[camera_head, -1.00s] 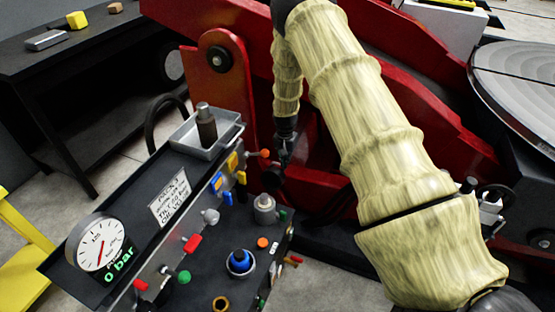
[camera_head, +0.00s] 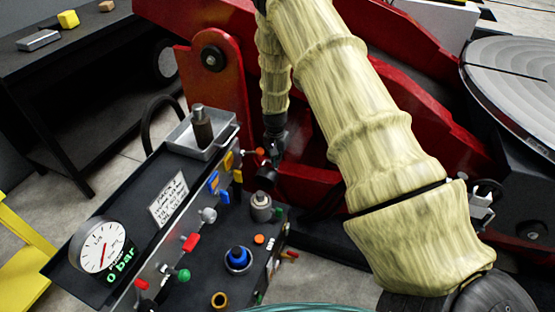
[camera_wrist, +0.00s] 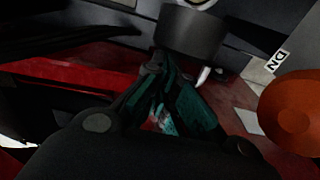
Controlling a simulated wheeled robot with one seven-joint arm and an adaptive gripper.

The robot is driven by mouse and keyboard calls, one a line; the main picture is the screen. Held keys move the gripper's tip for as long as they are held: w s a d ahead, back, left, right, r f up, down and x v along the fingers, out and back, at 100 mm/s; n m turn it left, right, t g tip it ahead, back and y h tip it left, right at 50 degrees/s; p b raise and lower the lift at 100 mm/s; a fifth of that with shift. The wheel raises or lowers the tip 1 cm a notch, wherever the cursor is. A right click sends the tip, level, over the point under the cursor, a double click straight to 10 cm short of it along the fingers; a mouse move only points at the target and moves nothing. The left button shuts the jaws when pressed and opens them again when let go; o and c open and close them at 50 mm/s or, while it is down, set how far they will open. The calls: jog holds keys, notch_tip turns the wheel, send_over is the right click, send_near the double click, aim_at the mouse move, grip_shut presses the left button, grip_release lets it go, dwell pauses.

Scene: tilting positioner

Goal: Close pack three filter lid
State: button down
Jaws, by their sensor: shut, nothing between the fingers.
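My gripper (camera_head: 270,158) hangs at the far edge of the black hydraulic pack (camera_head: 208,222), beside an orange-red ball knob (camera_head: 260,152). In the wrist view my gripper's dark teal fingers (camera_wrist: 165,95) are together with nothing between them. A dark cylinder (camera_wrist: 190,35) is just beyond the fingertips, and a large orange ball (camera_wrist: 293,110) is at the right; I cannot tell whether they touch. A grey canister (camera_head: 262,207) stands on the pack's right part. I cannot tell which part is the filter lid or whether it is open.
The pack bears a gauge (camera_head: 101,247) reading 0 bar, a metal tray (camera_head: 182,137) with an upright cylinder (camera_head: 203,132), coloured levers and a blue knob (camera_head: 238,258). A red frame (camera_head: 212,85) rises behind. A black bench (camera_head: 90,75) stands at upper left.

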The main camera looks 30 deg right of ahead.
jog(key=s+a+r+p, duration=0.3)
jog(key=a+r+p, duration=0.15)
jog(key=r, duration=0.35)
jog(key=s+a+f+n, duration=0.2)
jog(key=s+f, duration=0.3)
jog(key=s, duration=0.5)
jog(key=s+a+f+n, duration=0.3)
jog(key=s+a+f, duration=0.1)
jog(key=s, duration=0.7)
jog(key=s+a+f+n, duration=0.2)
jog(key=s+a+f, duration=0.3)
jog(key=s, duration=0.6)
jog(key=shift+s+f+n+p, duration=0.2)
jog(key=shift+f+n+p, duration=0.1)
jog(key=shift+f, duration=0.05)
jog(key=c, duration=2.1)
grip_release()
jog(key=s+a, duration=0.1)
jog(key=s, duration=0.2)
jog(key=s+a+r+n, duration=0.1)
jog(key=s, duration=0.2)
jog(key=s+a+n, duration=0.1)
jog(key=s+a, duration=0.1)
jog(key=s, duration=0.2)
jog(key=shift+r+y, duration=0.25)
jog(key=shift+y, duration=0.05)
jog(key=shift+o, duration=1.4)
jog(key=shift+s+a+n, duration=0.2)
jog(key=shift+n, duration=0.1)
jog(key=shift+w, duration=0.1)
